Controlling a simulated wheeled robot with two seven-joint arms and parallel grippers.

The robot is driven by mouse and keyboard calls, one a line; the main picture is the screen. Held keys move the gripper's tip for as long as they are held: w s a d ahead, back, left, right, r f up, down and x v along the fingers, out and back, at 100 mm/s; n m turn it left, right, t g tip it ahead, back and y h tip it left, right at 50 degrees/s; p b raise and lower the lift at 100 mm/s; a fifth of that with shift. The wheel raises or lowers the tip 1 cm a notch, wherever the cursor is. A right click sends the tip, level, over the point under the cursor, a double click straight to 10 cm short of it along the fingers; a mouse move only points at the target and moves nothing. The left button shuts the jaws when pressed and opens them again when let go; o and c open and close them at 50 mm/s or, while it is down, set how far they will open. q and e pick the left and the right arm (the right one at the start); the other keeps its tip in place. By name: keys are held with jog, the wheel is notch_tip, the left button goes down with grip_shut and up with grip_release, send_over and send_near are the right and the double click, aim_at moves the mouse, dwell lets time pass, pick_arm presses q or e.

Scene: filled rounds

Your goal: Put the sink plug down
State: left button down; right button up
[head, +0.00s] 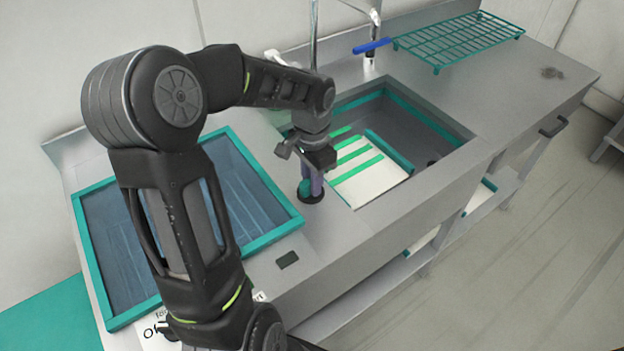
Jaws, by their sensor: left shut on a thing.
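The sink plug (311,196) shows as a dark round disc at the strip of counter between the two basins. My left gripper (311,183) points down over it and is shut on it, with purple and teal parts showing just above the disc. I cannot tell whether the disc touches the counter. The right-hand sink (440,112) has grey walls with a teal band and a dark round spot, perhaps the drain, on its floor. My right gripper is not in view.
A white board with green stripes (372,184) lies in the sink. A teal-rimmed basin (262,238) is at left, partly hidden by my arm. A small dark rectangle (287,260) is on the front counter. A green wire rack (460,40) stands at back right, near a tap with a blue lever (371,46).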

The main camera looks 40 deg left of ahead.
pick_arm(q)
jog(key=shift+f, duration=0.25)
jog(key=c, duration=1.3)
grip_release()
jog(key=shift+r, duration=0.1)
notch_tip(320, 180, up, 12)
jog(key=shift+r+b, duration=0.2)
jog(key=shift+b, duration=0.25)
